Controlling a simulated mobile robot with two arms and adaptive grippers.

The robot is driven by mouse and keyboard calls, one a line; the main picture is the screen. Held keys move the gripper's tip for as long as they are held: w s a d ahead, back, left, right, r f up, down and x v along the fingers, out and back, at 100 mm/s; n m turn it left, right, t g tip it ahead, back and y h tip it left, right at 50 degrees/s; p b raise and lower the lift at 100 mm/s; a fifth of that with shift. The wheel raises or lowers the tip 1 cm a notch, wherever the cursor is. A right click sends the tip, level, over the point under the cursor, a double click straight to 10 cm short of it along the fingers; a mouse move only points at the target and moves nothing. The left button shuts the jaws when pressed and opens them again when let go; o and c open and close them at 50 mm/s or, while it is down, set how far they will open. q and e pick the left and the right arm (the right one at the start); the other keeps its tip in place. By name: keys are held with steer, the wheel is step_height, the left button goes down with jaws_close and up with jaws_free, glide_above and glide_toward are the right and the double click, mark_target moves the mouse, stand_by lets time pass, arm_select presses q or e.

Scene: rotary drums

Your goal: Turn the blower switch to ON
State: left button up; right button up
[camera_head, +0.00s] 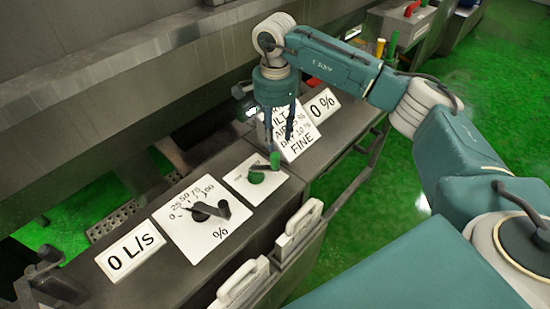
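The switch plate (236,186) is a small white panel on the grey console. It bears a green round knob (256,177) with a dark lever, and a green tip (275,160) at the lever's far end. The plate's small print is too small to read, so I cannot tell ON from OFF. My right gripper (280,142) points down just above and behind the green tip. Its dark fingers are apart, with nothing seen between them. I cannot tell whether a finger touches the lever. My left gripper is not seen.
A dial plate (193,235) with a dark pointer and a "0 L/s" sign (130,253) lie to the left. A text sign (297,134) and a "0 %" sign (321,105) stand behind my gripper. White handles (301,225) line the console front. Green floor lies beyond.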

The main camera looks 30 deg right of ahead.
mark_target(275, 154)
step_height(275, 154, down, 9)
steer(key=p, duration=0.3)
steer(key=shift+f, duration=0.8)
steer(key=shift+a, duration=0.1)
jaws_close()
